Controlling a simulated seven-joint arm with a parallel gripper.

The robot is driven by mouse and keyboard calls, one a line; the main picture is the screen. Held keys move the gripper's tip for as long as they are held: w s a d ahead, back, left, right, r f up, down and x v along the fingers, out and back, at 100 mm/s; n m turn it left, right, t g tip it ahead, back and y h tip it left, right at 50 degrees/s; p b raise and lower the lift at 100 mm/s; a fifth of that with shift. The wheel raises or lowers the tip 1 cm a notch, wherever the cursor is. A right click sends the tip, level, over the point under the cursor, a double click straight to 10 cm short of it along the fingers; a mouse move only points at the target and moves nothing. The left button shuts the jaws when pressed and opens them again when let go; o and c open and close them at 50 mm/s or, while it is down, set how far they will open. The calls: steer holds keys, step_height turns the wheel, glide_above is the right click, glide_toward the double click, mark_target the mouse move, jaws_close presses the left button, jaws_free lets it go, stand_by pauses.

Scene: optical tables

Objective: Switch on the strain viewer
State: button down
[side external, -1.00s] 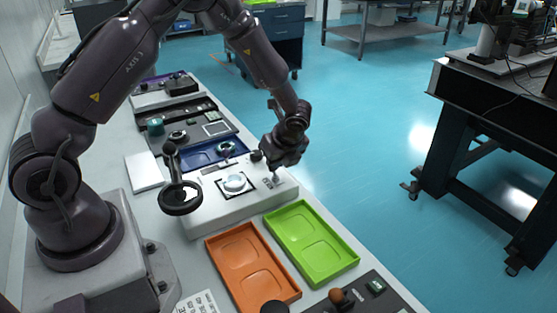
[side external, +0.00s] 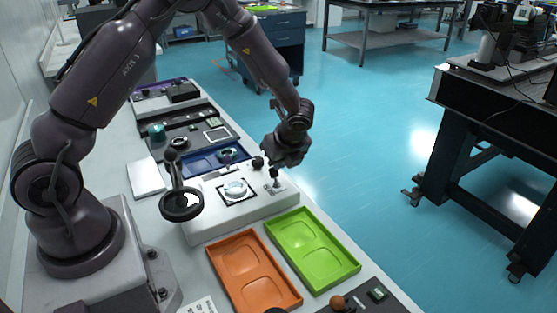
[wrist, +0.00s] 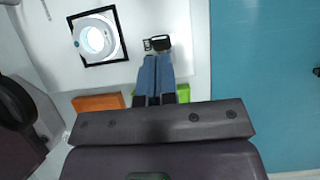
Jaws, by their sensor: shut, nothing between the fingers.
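The strain viewer is a white box (side external: 215,222) on the bench in the side view, and its white top (wrist: 185,20) fills much of the wrist view. A clear round piece (side external: 235,189) sits in a black square frame on it; it also shows in the wrist view (wrist: 96,39). A dark ring on a post (side external: 181,204) stands at its left. A small black switch (wrist: 157,43) is on the top near the right edge. My gripper (wrist: 157,58) is shut and empty, its fingertips right beside the switch; I cannot tell whether they touch it.
An orange tray (side external: 236,252) and a green tray (side external: 283,232) lie in front of the viewer. A blue tray (side external: 199,164) and dark devices stand behind it. A white pad (side external: 146,177) lies to the left. Open floor (side external: 370,160) is to the right.

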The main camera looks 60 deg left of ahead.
steer(key=v, duration=1.3)
steer(key=shift+a, duration=0.1)
steer(key=s+d+r+n+t+h, duration=0.2)
steer(key=s+r+n, duration=0.4)
steer(key=s+n, duration=0.3)
steer(key=s+d+r+n+t+h, duration=0.2)
steer(key=s+r+n, duration=0.5)
steer(key=s, duration=0.5)
steer(key=shift+s+n+t+h, duration=0.25)
steer(key=shift+n+t+h, duration=0.55)
steer(key=shift+n, duration=0.2)
